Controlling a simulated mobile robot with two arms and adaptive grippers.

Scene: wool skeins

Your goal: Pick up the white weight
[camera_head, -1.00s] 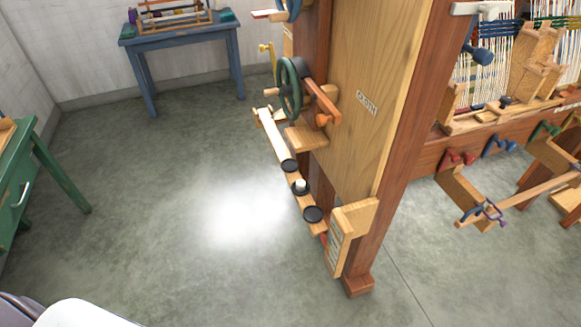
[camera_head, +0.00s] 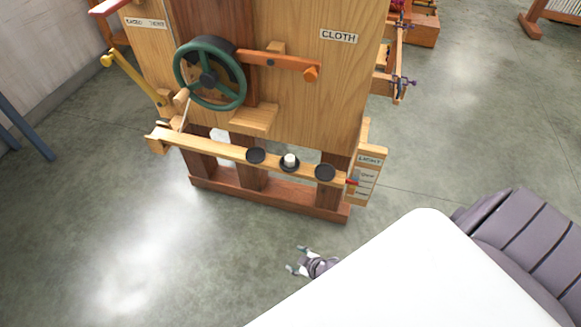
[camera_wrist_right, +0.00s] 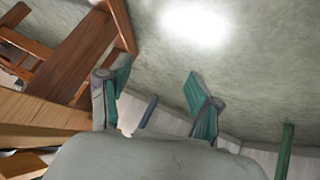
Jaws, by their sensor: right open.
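The white weight (camera_head: 290,159) is a small white cylinder on the middle one of three black discs on a wooden beam (camera_head: 223,147), low in front of the panel marked CLOTH. My right gripper (camera_head: 297,259) is below the beam in the head view, over the floor and apart from the weight. In the right wrist view its two green-tipped fingers (camera_wrist_right: 160,92) stand apart with nothing between them. The weight cannot be made out in that view. My left gripper is not in view.
A green handwheel (camera_head: 210,77) and an orange lever (camera_head: 277,64) stick out above the beam. A labelled wooden board (camera_head: 366,172) stands at the beam's right end. A yellow lever (camera_head: 132,75) is at the left. The floor (camera_head: 130,240) in front is clear.

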